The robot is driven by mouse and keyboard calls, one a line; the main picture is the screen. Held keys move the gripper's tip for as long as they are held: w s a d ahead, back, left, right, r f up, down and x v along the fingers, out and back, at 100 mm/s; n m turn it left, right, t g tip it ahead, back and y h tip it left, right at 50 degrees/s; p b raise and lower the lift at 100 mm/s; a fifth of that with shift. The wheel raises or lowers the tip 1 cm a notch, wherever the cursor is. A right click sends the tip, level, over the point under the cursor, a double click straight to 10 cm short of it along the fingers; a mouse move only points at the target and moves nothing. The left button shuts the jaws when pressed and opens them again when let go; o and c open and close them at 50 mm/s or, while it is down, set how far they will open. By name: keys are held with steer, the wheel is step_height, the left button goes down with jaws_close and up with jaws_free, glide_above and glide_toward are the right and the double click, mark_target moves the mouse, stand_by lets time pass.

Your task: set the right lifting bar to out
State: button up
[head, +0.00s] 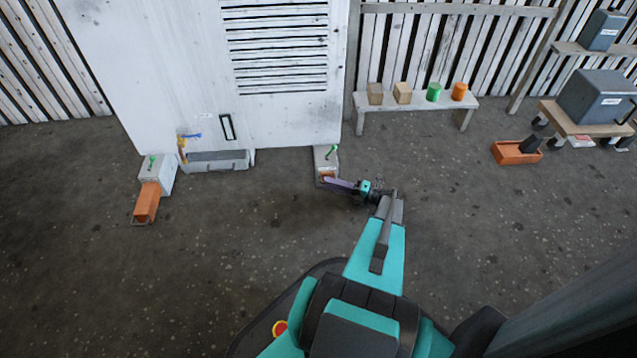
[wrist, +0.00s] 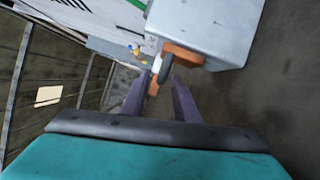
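The right lifting bar (head: 325,175) is a short orange piece at the front of the right grey foot block of the white housing. In the wrist view its orange end (wrist: 184,55) sticks out only a little from the pale block, with a dark grey handle (wrist: 166,68) on it. My gripper (head: 326,181) is at the front of this bar. In the wrist view the two purple fingers of my gripper (wrist: 160,77) are apart, with the handle between or just beyond their tips; contact cannot be told. The left lifting bar (head: 147,203) extends far out of its block.
A green-handled pin (head: 331,153) stands on the right block. The white housing (head: 190,80) rises behind. A low bench (head: 420,105) with small blocks and cylinders stands at the back right, with an orange tray (head: 510,153) on the floor nearby. The floor before the housing is clear.

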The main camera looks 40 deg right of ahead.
steer(key=shift+b+x, duration=0.8)
steer(key=shift+x, duration=2.1)
jaws_close()
steer(key=shift+r, duration=0.1)
